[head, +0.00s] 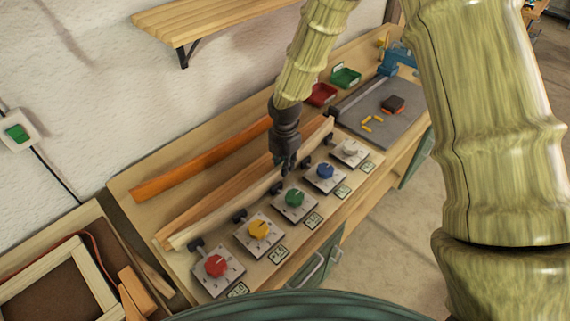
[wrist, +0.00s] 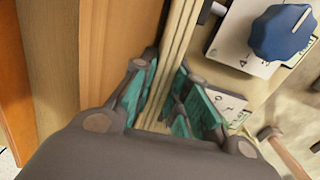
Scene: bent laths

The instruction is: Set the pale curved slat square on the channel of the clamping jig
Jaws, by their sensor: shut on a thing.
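My gripper (head: 287,168) is shut on the pale slat (head: 222,214), holding it near the middle of its length. In the wrist view the teal finger pads (wrist: 168,98) stand on either side of the slat (wrist: 181,40), which runs lengthwise between them. In the head view the slat runs along the bench, beside an orange-brown lath (head: 212,201). Several small black clamp-like parts (head: 239,216) stand along its front side. I cannot make out the jig's channel, nor whether the slat touches anything beneath it.
A row of knobs, including red (head: 216,265), yellow (head: 259,230) and blue (head: 325,171), lines the bench front. A bright orange lath (head: 200,163) lies near the wall. A grey mat (head: 400,130) with small pieces is at right. A wooden shelf (head: 215,22) overhangs the back.

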